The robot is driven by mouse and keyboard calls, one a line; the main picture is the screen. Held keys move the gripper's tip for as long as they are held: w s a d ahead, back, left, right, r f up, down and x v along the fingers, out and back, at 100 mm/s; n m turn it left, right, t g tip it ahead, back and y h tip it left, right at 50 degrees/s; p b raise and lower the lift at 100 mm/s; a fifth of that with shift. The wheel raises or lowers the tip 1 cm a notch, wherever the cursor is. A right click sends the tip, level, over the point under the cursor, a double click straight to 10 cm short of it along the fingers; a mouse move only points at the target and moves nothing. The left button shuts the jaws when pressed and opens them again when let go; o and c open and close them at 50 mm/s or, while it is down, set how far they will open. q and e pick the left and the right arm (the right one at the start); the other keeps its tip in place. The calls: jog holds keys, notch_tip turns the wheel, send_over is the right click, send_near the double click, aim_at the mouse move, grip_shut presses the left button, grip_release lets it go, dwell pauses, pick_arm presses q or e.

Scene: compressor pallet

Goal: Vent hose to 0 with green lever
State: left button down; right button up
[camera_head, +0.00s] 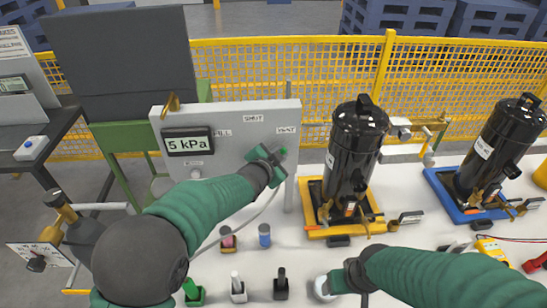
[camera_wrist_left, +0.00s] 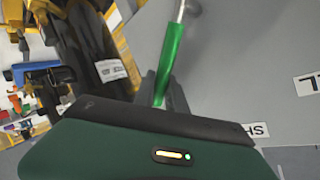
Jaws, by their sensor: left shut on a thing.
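The grey panel (camera_head: 228,150) stands upright behind the table, with a display (camera_head: 188,141) reading 5 kPa. Its labels include SHUT (camera_head: 253,118) and VENT (camera_head: 286,129). My left gripper (camera_head: 268,157) is at the panel's right side, just below the VENT label, and hides most of the lever in the head view. The left wrist view shows the green lever (camera_wrist_left: 173,55) running between the fingers (camera_wrist_left: 163,92), which are shut on it. A pale hose (camera_head: 240,226) hangs below my left wrist. My right gripper (camera_head: 343,280) is low at the front, by a white round item (camera_head: 323,288); its fingers are unclear.
A black compressor (camera_head: 354,150) on a yellow base (camera_head: 315,193) stands right of the panel. Another compressor (camera_head: 500,145) on a blue base (camera_head: 446,191) is farther right. Small coloured items, including a blue one (camera_head: 264,236), stand on the white table. A yellow fence (camera_head: 300,65) runs behind.

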pick_arm(q)
jog(key=shift+s+d+f+m+y+b, duration=0.1)
jog(key=shift+d+f+m+y+b, duration=0.2)
jog(key=shift+d+f+m+b, duration=0.2)
jog(key=c, duration=1.7)
grip_release()
jog(key=shift+o, duration=0.3)
jog(key=shift+r, duration=0.1)
jog(key=shift+s, duration=0.1)
